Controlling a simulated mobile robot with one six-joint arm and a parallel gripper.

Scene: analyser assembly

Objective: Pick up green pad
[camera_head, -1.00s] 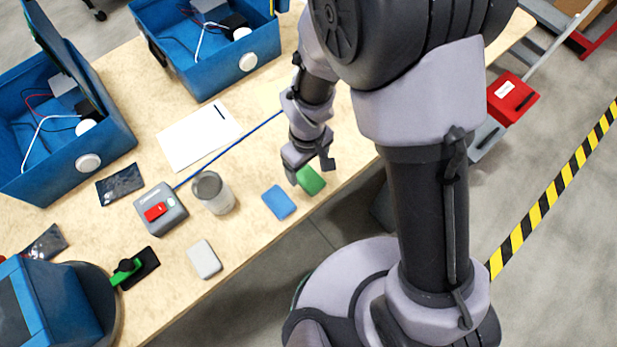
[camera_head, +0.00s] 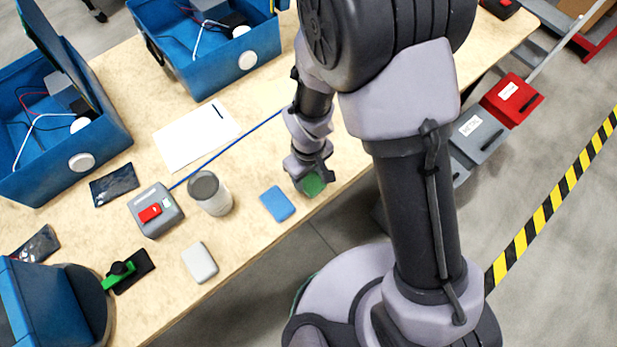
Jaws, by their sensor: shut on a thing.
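The green pad (camera_head: 313,185) is at the front edge of the wooden table (camera_head: 262,236), to the right of the blue pad (camera_head: 278,203). My gripper (camera_head: 312,181) is over the green pad and shut on it. The fingers and wrist cover part of the pad. I cannot tell whether the pad still touches the table.
A paper sheet (camera_head: 197,137) and two blue open boxes (camera_head: 90,150) lie behind. Red (camera_head: 512,100) and grey (camera_head: 478,134) bins are at right.

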